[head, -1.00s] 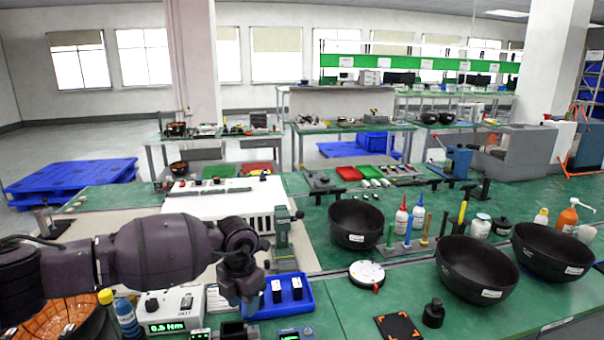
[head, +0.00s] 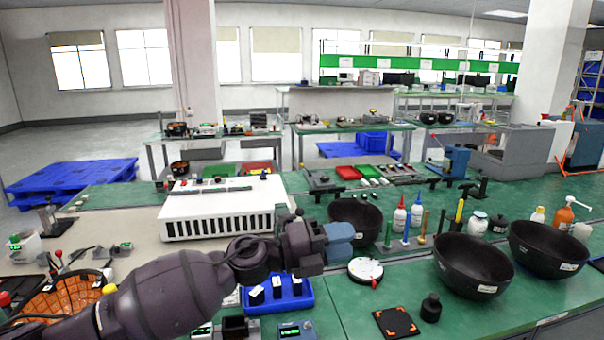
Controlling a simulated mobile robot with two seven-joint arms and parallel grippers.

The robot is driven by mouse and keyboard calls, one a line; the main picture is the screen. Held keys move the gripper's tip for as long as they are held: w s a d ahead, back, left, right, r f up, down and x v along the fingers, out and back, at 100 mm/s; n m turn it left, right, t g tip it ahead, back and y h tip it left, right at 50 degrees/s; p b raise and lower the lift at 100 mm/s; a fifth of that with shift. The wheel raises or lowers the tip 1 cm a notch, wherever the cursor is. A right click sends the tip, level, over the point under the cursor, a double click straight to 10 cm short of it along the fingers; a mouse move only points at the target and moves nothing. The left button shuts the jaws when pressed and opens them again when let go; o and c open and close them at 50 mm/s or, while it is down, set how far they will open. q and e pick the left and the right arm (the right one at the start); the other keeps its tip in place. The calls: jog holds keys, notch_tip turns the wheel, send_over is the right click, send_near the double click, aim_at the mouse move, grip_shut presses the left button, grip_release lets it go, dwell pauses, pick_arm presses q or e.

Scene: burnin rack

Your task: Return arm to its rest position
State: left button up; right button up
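My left arm (head: 170,295) comes in from the lower left and reaches across the bench. Its gripper (head: 342,243) points right, with blue-grey fingers in front of the near black bowl (head: 362,216). The fingers look close together, but whether they are open or shut is unclear. I see nothing clearly held in them. My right arm and its gripper are out of view.
A blue tray (head: 262,306) with several dark, white-topped blocks lies just below the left arm. A white slotted unit (head: 215,208) stands behind it. A round white device (head: 365,270), two more black bowls (head: 472,265) (head: 549,248) and bottles (head: 399,217) stand to the right.

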pick_arm(q)
jog(key=s+a+f+n+t+y, duration=0.1)
jog(key=a+f+n+t+y, duration=0.5)
jog(key=a+f+n, duration=0.5)
jog(key=s+a+f+n+t+y, duration=0.1)
jog(key=a+f+n+t+y, duration=0.55)
jog(key=n, duration=0.85)
jog(key=s+a+f+n+g+y, duration=0.2)
jog(key=s+a+f+n+y, duration=0.1)
jog(key=s+a+f, duration=0.5)
jog(key=s+a+f+n+g+y, duration=0.3)
jog(key=s+a+f+n, duration=0.3)
jog(key=s, duration=1.1)
jog(key=a+f, duration=0.3)
jog(key=f, duration=0.3)
jog(key=shift+s+f, duration=0.15)
jog(key=shift+f, duration=0.25)
